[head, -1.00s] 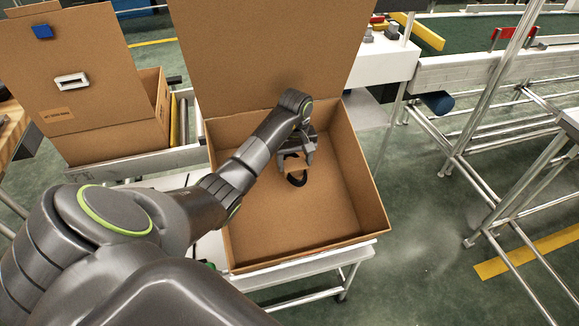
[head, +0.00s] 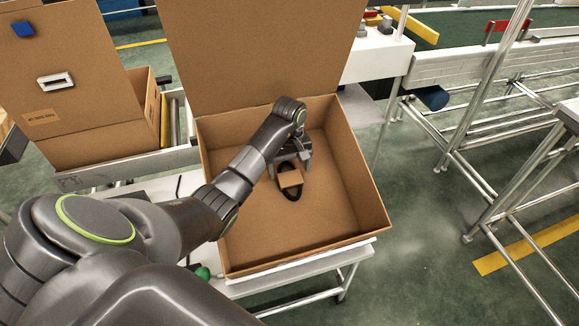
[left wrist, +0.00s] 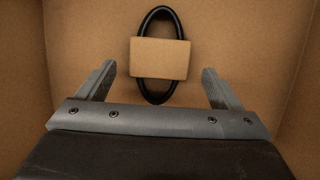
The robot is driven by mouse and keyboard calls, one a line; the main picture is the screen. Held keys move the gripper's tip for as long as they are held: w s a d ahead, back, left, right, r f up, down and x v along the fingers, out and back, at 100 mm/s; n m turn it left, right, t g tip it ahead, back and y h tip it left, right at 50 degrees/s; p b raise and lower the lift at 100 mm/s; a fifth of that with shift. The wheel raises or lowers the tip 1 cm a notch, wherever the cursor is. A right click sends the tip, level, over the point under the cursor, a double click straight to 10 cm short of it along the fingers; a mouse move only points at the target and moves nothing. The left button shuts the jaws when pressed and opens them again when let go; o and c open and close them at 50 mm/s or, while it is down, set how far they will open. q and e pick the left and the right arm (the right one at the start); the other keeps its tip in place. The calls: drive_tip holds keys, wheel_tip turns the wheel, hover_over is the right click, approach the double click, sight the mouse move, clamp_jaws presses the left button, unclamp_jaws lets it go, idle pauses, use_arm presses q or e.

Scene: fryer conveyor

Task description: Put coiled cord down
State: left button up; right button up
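The coiled cord (head: 290,194) is a black oval loop with a brown cardboard band around its middle. It lies inside the large open cardboard box (head: 345,217). In the left wrist view the cord (left wrist: 160,92) lies on the box floor, just beyond and between my left gripper's fingers (left wrist: 157,84). The two fingers are spread wide, with a gap between each of them and the cord's band. In the head view my left gripper (head: 296,165) is down inside the box, right at the cord, and hides part of it. My right gripper is not in view.
The box stands on a white table (head: 300,268) with its lid flap (head: 262,50) raised at the back. Another cardboard box (head: 60,95) stands at the left. A conveyor frame (head: 470,75) is at the right. The box floor around the cord is clear.

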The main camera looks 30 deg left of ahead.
sight(290, 175)
use_arm(q)
drive_tip(key=shift+r+p, duration=0.65)
wheel_tip(290, 175, up, 3)
drive_tip(key=shift+w+r+b, duration=0.1)
drive_tip(key=shift+b, duration=0.2)
wheel_tip(290, 175, up, 4)
drive_tip(key=shift+f+p, duration=0.1)
drive_tip(key=shift+p, duration=0.7)
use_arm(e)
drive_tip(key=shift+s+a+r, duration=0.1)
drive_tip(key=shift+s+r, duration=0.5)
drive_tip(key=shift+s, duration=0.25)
use_arm(q)
drive_tip(key=shift+f, duration=0.1)
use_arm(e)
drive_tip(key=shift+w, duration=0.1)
